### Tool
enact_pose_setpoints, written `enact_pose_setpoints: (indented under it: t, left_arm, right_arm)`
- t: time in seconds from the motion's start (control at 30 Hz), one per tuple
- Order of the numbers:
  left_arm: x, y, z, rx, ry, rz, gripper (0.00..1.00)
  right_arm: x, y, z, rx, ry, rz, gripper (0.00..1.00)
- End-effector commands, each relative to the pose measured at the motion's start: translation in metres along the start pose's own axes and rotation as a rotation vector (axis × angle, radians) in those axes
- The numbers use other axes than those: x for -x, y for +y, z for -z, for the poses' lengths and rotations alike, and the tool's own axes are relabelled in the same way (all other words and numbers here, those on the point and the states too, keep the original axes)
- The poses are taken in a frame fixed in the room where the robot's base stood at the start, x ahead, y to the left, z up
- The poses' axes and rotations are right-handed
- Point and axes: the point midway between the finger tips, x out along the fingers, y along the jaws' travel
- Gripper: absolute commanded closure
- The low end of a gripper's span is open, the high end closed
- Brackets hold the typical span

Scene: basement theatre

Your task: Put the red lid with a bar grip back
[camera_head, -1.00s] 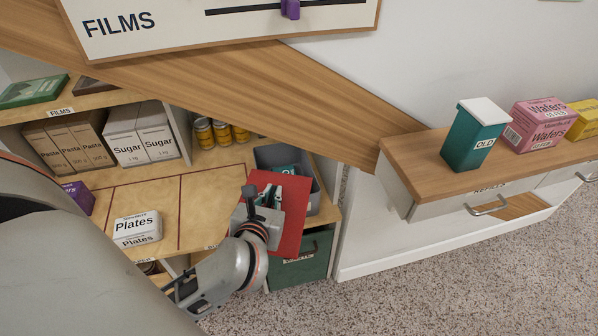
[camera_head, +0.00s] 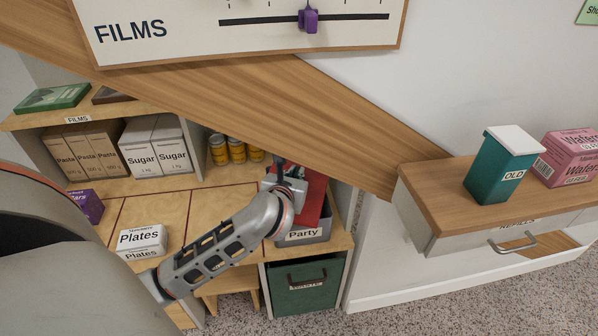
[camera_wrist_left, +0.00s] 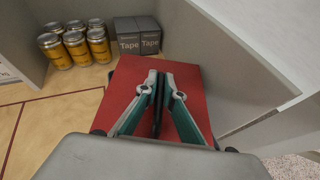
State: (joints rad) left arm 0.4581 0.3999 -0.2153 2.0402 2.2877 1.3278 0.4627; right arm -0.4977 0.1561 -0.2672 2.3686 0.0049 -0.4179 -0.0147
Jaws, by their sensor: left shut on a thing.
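The red lid (camera_head: 314,201) is in my left gripper (camera_head: 289,168), over the grey Party bin (camera_head: 311,235) on the right end of the shelf. In the left wrist view the lid (camera_wrist_left: 186,79) spreads flat beneath the gripper. The left fingers (camera_wrist_left: 158,88) are shut together on its dark bar grip (camera_wrist_left: 158,105). The wrist hides much of the lid and bin in the head view, so I cannot tell whether the lid touches the bin rim. My right gripper is not in view.
Yellow cans (camera_head: 236,150) stand behind the lid, and dark Tape boxes (camera_wrist_left: 137,37) show in the left wrist view. A shelf side wall (camera_wrist_left: 230,60) rises close on the right. A green Waste bin (camera_head: 305,285) is below. A Plates tin (camera_head: 142,240) sits left on the open shelf.

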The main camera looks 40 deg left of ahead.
Motion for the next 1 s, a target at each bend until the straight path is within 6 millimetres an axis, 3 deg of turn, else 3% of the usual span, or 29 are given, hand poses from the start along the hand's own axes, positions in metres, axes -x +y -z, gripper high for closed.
enact_pose_setpoints:
  t: [0.17,0.2,0.27,0.47,0.8,0.87,0.9,1.0]
  left_arm:
    - [-0.028,0.002,-0.01,-0.003,-0.001,-0.003,1.0]
    - [-0.029,0.001,0.003,-0.006,0.007,-0.002,1.0]
    - [-0.03,0.001,0.007,-0.004,0.006,-0.002,1.0]
    - [-0.03,0.0,0.003,0.0,-0.002,-0.001,1.0]
    - [-0.032,-0.001,0.01,-0.002,0.0,-0.001,1.0]
    - [-0.032,-0.001,0.009,-0.001,-0.001,-0.001,0.8]
    - [-0.032,-0.001,0.009,-0.001,-0.001,-0.001,0.75]
    - [-0.032,-0.001,0.009,-0.001,-0.002,-0.001,0.75]
  right_arm:
    - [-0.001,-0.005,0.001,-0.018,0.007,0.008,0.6]
    - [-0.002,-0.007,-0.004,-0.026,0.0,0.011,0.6]
    - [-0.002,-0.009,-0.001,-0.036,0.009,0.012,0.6]
    - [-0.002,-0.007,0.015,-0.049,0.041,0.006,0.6]
    - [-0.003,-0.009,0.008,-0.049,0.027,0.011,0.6]
    - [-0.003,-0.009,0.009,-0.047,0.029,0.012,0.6]
    - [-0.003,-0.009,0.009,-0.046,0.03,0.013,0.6]
    - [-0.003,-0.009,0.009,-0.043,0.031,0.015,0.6]
